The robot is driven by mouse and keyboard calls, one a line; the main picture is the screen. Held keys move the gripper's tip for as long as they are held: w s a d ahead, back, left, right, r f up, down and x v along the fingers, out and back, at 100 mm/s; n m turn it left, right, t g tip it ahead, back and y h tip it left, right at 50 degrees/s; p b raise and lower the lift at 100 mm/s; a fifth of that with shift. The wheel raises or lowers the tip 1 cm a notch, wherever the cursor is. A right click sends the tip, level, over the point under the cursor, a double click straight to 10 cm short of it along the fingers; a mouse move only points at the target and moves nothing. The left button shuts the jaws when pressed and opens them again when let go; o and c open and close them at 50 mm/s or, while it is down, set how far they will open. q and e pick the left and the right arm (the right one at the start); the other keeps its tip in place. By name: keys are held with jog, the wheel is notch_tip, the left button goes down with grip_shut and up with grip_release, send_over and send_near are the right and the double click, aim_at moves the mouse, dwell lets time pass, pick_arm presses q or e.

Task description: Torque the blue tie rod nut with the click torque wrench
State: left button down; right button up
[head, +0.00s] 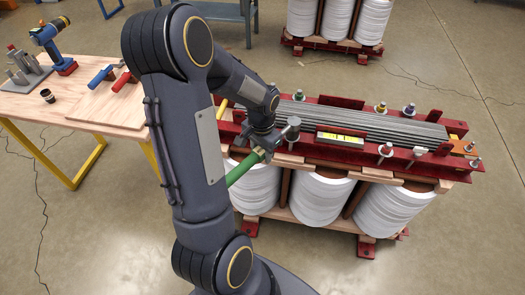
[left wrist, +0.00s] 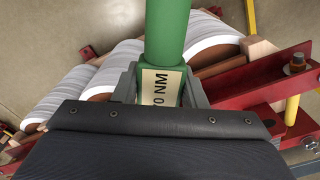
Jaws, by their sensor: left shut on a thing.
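My left gripper (head: 264,142) is shut on the torque wrench, around its green handle (head: 243,169), at the near left end of the red-clamped core. The handle slants down to the left. A grey cylindrical head (head: 293,127) shows just right of the gripper, beside the red beam; I cannot tell whether it touches a nut. In the left wrist view the green handle (left wrist: 167,35) runs between the fingers, with a label (left wrist: 160,87) reading "0 NM", partly hidden. A small dark bluish nut (head: 409,110) appears on the far beam at the right. My right gripper is out of view.
Other coloured nuts, one green (head: 299,95) and one yellowish (head: 380,107), stand on the core. White coils (head: 321,196) hang below. A wooden bench (head: 95,98) with tools is at left.

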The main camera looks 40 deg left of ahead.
pick_arm(q)
jog(key=shift+a, duration=0.1)
jog(key=shift+w+a+m+p, duration=0.1)
jog(key=shift+a+m+p, duration=0.2)
jog(key=shift+a+m, duration=0.85)
jog(key=shift+a, duration=0.2)
jog(key=shift+w+a+m+p, duration=0.2)
jog(key=shift+a+m, duration=0.25)
jog(key=shift+a, duration=0.2)
jog(key=shift+w+a+m+p, duration=0.15)
jog(key=shift+a+m, duration=0.25)
jog(key=shift+a, duration=0.2)
jog(key=shift+w+a+m+p, duration=0.15)
jog(key=shift+w+a+m, duration=0.15)
jog(key=shift+a+m, duration=0.3)
jog(key=shift+w+a+m+p, duration=0.15)
jog(key=shift+w+a+m, duration=0.2)
jog(key=shift+a, duration=0.3)
jog(key=shift+s+d, duration=0.1)
jog(key=shift+s, duration=0.05)
jog(key=shift+s+d+n+b, duration=0.2)
jog(key=shift+s+d+n, duration=0.05)
jog(key=shift+d+n, duration=0.35)
jog(key=shift+s+d+n+b, duration=0.15)
jog(key=shift+s+d+n, duration=0.1)
jog(key=shift+d+n, duration=0.3)
